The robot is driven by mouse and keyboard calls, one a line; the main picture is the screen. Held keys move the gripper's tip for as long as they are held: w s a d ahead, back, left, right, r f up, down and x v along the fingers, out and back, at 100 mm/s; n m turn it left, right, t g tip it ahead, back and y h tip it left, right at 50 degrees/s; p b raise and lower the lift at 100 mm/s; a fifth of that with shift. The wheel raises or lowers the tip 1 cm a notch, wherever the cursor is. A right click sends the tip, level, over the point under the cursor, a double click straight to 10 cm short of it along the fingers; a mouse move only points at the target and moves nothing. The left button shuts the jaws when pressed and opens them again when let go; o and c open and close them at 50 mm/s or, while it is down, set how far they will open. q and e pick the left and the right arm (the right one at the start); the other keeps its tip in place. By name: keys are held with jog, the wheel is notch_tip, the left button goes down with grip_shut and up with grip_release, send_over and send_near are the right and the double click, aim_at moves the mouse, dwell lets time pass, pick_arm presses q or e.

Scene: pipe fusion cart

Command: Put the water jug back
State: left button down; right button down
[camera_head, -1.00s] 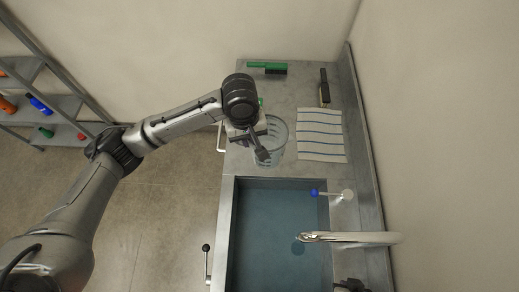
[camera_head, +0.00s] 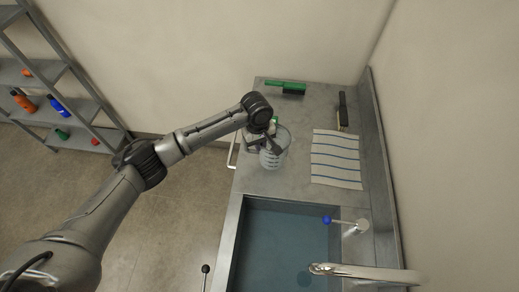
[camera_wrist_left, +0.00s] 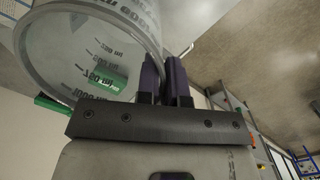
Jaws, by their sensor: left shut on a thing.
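The water jug (camera_head: 272,159) is clear with measuring marks. In the head view it is over the grey counter (camera_head: 265,184), left of the striped cloth. I cannot tell whether its base touches the counter. My left gripper (camera_head: 263,142) is at the jug's near-left upper side, shut on it. In the left wrist view the jug (camera_wrist_left: 97,58) fills the upper left with its printed scale showing, beside the two purple fingers (camera_wrist_left: 165,80). The fingers are close together; the part they hold is mostly hidden. My right gripper is not in view.
A striped cloth (camera_head: 336,158) lies right of the jug. A green brush (camera_head: 287,87) and a dark brush (camera_head: 342,110) lie behind. The sink (camera_head: 285,245) with its tap (camera_head: 365,273) is in front. A shelf (camera_head: 70,108) stands far left.

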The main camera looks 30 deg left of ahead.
pick_arm(q)
jog(key=shift+w+a+f, duration=0.1)
jog(key=shift+w+f, duration=0.05)
jog(key=shift+f, duration=2.05)
jog(key=c, duration=1.2)
grip_release()
jog(key=shift+c, duration=0.2)
notch_tip(320, 180, up, 12)
jog(key=shift+w+a, duration=0.15)
jog(key=shift+a, duration=0.3)
